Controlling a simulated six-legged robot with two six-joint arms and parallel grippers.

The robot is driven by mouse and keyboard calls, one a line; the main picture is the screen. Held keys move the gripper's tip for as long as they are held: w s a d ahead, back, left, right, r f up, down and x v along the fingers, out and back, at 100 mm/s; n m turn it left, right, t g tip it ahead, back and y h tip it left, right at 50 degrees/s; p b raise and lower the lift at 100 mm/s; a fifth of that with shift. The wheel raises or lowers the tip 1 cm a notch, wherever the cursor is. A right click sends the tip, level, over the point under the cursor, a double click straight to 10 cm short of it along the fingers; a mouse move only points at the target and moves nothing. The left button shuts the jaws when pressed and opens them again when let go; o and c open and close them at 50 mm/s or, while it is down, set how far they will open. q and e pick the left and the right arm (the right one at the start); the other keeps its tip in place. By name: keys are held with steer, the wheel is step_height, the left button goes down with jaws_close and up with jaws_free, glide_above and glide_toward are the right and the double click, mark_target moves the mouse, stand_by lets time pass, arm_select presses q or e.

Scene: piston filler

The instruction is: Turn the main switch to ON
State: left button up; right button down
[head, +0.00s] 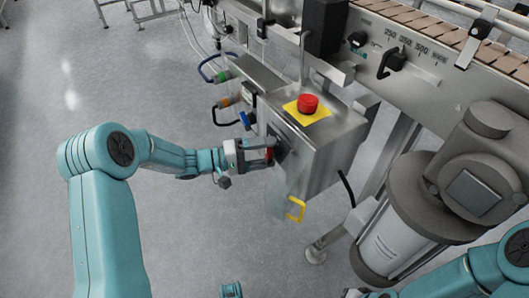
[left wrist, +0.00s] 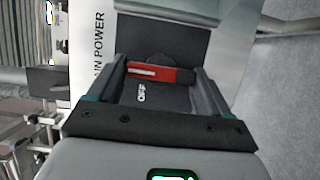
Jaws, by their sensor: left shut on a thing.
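The main switch has a red handle (left wrist: 158,73) with a white line, on a dark plate (left wrist: 165,98). The handle lies across the wrist picture between the two fingers of my left gripper (left wrist: 160,78). The word OFF reads sideways on the plate below the handle, and part of a MAIN POWER label shows to the left. In the head view, my left gripper (head: 266,150) is at the left face of the steel control box (head: 322,150), shut on the red handle (head: 270,154), which is mostly hidden there.
A red emergency button (head: 308,103) on a yellow plate tops the box. A yellow handle (head: 296,209) sits low on it. A conveyor (head: 430,75) runs right.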

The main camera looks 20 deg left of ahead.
arm_select(q)
steer(key=o, duration=1)
steer(key=p+v, duration=0.4)
steer(key=v, duration=1.2)
steer(key=shift+a, duration=0.15)
arm_select(e)
steer(key=shift+g, duration=0.5)
steer(key=r, duration=0.1)
steer(key=s+r, duration=0.2)
steer(key=r, duration=0.1)
steer(key=shift+s+a, duration=0.2)
steer(key=shift+a, duration=0.15)
arm_select(q)
steer(key=shift+r, duration=0.1)
